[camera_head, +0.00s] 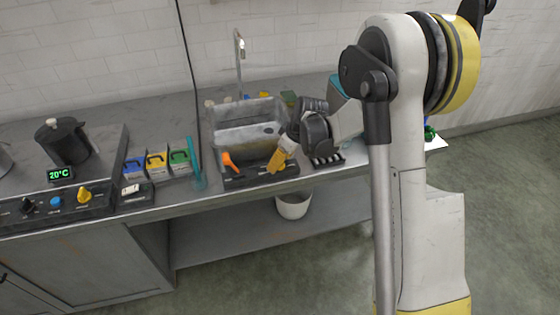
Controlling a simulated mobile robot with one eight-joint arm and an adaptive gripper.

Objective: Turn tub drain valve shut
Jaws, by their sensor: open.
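A grey metal tub (241,139) stands on the bench below a tall tap (238,48). In front of the tub, low at its left, is an orange lever (230,162), which looks like the drain valve handle; it lies tilted, its upper end to the left. My gripper (274,167) has yellow fingers and hangs in front of the tub, to the right of the lever and apart from it. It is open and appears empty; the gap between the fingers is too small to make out. The tub's right side is partly hidden by my gripper and arm.
Blue, yellow and green boxes (157,163) and a teal upright piece (196,165) stand left of the tub. A dark pot (65,141) and a knob panel (60,203) reading 20°C are farther left. A white bucket (293,205) sits under the bench.

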